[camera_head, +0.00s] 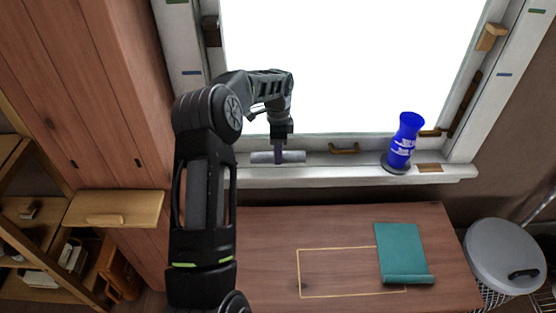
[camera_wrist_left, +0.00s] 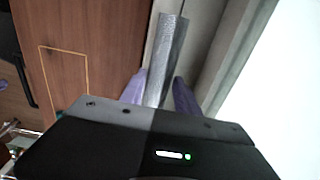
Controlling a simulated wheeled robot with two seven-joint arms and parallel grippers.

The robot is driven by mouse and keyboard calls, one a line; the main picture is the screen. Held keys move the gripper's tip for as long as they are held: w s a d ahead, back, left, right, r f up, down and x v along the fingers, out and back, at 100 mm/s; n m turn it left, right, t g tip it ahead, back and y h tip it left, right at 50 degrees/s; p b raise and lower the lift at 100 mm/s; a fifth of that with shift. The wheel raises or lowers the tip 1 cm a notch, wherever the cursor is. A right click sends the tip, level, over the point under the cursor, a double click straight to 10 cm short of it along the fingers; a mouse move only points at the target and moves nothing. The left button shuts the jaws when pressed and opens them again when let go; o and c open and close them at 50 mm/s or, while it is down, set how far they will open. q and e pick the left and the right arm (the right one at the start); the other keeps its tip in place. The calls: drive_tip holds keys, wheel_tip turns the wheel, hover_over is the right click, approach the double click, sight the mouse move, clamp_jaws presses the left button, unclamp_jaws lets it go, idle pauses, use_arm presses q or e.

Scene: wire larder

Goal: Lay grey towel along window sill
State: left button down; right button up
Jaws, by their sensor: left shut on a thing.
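The grey towel (camera_head: 293,156) is a small rolled bundle lying lengthwise along the left part of the white window sill (camera_head: 325,173). My left gripper (camera_head: 279,154) reaches down from above and is shut on the towel near its middle. In the left wrist view the towel (camera_wrist_left: 168,55) runs away between the two purple fingers of my left gripper (camera_wrist_left: 158,92). I cannot tell whether the towel rests fully on the sill or is held just above it. My right gripper is not in view.
A blue bottle-like object (camera_head: 404,142) stands on the sill's right part. A brass-coloured handle (camera_head: 344,149) sits on the window frame between. Below is a wooden top with a teal cloth (camera_head: 402,252) and a bare outlined rectangle (camera_head: 325,275). A grey lidded bin (camera_head: 500,250) stands right.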

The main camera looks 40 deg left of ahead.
use_arm(q)
drive_tip(key=shift+f, duration=1.85)
drive_tip(key=shift+f, duration=0.15)
drive_tip(key=c, duration=0.9)
unclamp_jaws()
